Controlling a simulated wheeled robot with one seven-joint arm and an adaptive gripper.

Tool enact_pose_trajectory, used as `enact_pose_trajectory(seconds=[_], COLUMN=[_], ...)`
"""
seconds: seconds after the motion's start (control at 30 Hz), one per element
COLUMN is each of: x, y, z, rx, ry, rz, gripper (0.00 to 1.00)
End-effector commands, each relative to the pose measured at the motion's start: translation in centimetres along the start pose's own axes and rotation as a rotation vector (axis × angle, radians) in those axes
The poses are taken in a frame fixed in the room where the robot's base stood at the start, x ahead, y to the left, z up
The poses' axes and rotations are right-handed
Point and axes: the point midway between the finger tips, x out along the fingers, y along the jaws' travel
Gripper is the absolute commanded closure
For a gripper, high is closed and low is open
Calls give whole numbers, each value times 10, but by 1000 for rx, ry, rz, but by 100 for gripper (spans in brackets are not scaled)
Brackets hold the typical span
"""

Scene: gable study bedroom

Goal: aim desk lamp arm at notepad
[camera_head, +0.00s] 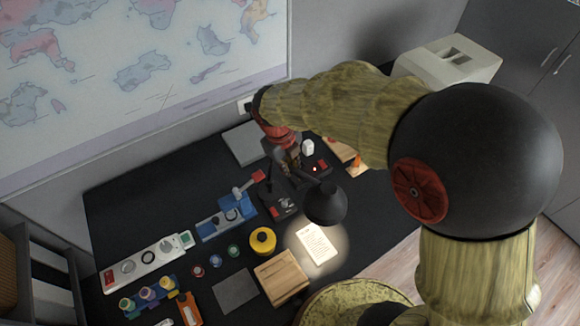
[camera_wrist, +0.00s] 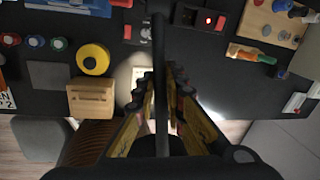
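The black desk lamp's shade (camera_head: 325,203) hangs over the desk in the head view. Its light falls as a bright patch around a small white notepad (camera_head: 317,245) with lines of writing, and the notepad lies inside this patch. My gripper (camera_head: 290,160) is by the lamp's arm, behind the shade, and partly hidden by my own arm. In the wrist view, my gripper (camera_wrist: 160,78) has its fingers apart, with a thin dark bar (camera_wrist: 159,45), apparently the lamp arm, between them. Narrow gaps show beside the bar. The notepad is mostly hidden behind the fingers there.
A yellow round thing (camera_head: 263,240) and a wooden block (camera_head: 281,277) stand left of the notepad. A blue device (camera_head: 226,218), a white panel (camera_head: 147,262) and small coloured jars are further left. A pale bin-like box (camera_head: 447,62) stands behind my arm.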

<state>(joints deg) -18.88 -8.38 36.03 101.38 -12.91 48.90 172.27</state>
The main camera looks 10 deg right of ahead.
Motion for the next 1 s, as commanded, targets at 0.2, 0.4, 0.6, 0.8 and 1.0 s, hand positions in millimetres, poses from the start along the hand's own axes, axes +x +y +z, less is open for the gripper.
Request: enact_pose_trajectory(seconds=[0.2,0.4,0.6,0.8,1.0], x=[0,0,-2,-25,-66], y=[0,0,0,-1,0], z=[0,0,0,1,1], rx=[0,0,1,1,1], ry=[-1,0,-1,-4,-4], rz=[0,0,0,-2,-1], gripper=[76,71,71,71,71])
